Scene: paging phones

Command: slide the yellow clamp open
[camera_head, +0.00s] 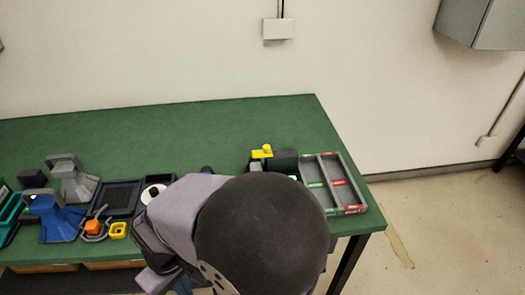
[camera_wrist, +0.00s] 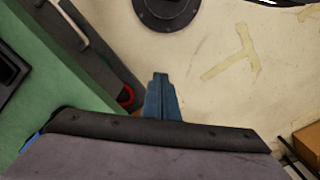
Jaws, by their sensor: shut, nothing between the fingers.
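The yellow clamp (camera_head: 262,152) shows in the head view as a small yellow piece with a raised knob. It sits at the left end of a dark block (camera_head: 284,160) on the green table. From this view I cannot tell how far it is slid. It does not show in the wrist view. My gripper (camera_wrist: 161,76) shows in the wrist view with its blue fingers together and nothing between them.
A grey two-lane tray (camera_head: 357,187) with red and green labels stands right of the block, near the table's (camera_head: 220,117) right edge. Grey (camera_head: 72,184) and blue (camera_head: 58,222) holders, a dark tray (camera_head: 122,198) and a yellow square piece (camera_head: 118,230) stand at the left. The table's back is clear.

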